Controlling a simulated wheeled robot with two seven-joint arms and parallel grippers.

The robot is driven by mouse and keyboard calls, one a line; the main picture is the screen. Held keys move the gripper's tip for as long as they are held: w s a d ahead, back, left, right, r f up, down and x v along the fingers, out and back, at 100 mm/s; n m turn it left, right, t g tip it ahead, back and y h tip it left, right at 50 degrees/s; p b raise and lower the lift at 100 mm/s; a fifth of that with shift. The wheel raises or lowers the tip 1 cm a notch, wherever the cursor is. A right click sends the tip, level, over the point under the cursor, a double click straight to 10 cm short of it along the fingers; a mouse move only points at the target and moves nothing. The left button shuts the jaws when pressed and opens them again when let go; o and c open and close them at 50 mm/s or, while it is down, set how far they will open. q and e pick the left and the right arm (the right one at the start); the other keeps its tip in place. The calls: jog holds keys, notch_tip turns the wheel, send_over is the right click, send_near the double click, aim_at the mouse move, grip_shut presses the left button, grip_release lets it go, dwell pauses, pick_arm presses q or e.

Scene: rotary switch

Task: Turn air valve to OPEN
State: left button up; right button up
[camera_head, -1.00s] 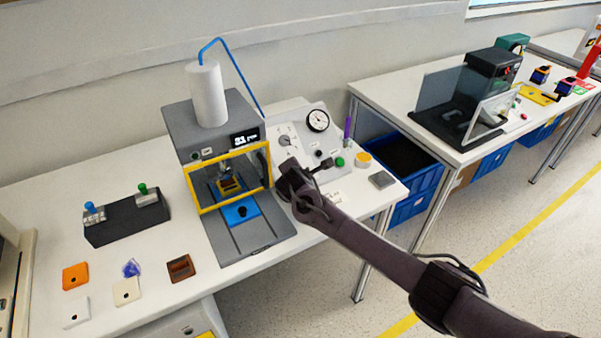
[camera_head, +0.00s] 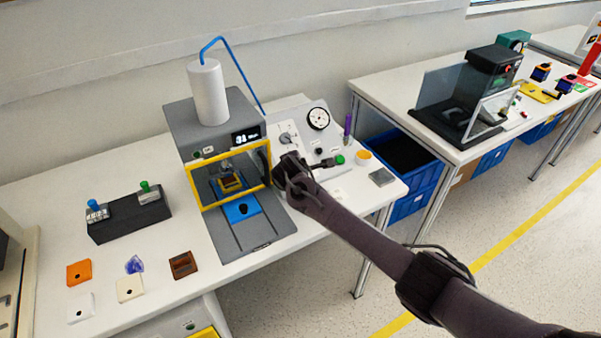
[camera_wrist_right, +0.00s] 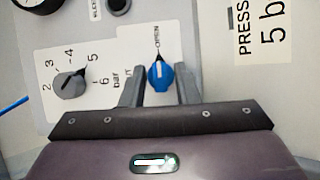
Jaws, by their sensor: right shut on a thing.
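The air valve is a blue knob (camera_wrist_right: 161,76) on the pale control panel (camera_wrist_right: 215,60), seen in the right wrist view. It sits between the two grey fingers of my right gripper (camera_wrist_right: 160,84), which is shut on it. The white mark on the knob runs up toward the word OPEN printed above it. Another label to the knob's left is mostly hidden by a finger. In the head view, my right gripper (camera_head: 287,165) is at the front of the panel and hides the knob. My left gripper is not in view.
A dark pressure dial (camera_wrist_right: 70,83) with a bar scale is left of the valve. A round gauge (camera_head: 318,118) and a green button (camera_head: 339,159) are on the panel. A grey press machine (camera_head: 200,135) with a yellow-framed window stands close left of my right gripper.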

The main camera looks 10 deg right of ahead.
jog(key=o, duration=0.6)
jog(key=shift+o, duration=0.2)
jog(key=shift+s, duration=0.1)
jog(key=v, duration=0.7)
jog(key=shift+s+r, duration=0.2)
jog(key=shift+s, duration=0.05)
jog(key=shift+a, duration=0.2)
